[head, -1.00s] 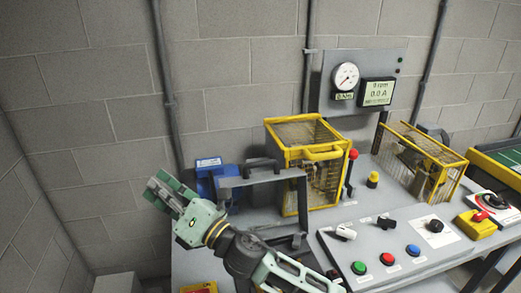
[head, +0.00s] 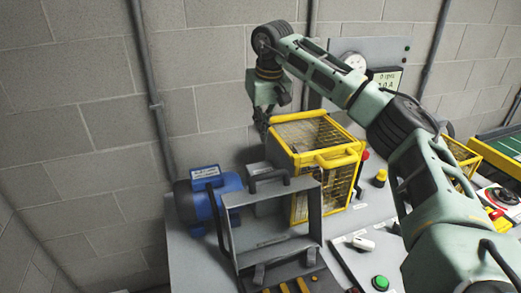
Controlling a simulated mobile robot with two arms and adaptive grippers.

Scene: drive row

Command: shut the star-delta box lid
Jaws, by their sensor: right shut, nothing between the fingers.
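The star-delta box lid (head: 229,225) is a grey rectangular frame with a handle on top. It stands up, open, at the rear of the star-delta box, whose bare inside with brass-coloured bars (head: 285,287) shows at the bottom edge. My right gripper (head: 263,126) points down, behind and above the lid, close to the left rear corner of the yellow cage. It is shut, empty and apart from the lid. Its fingertips are small and dark here. My left gripper is not in view.
A yellow mesh cage (head: 325,160) stands right of the lid. A blue motor (head: 205,193) sits to the left behind it. The grey bench top (head: 190,258) is clear at the left. A green button (head: 380,283) and the gauge panel (head: 349,45) are at the right.

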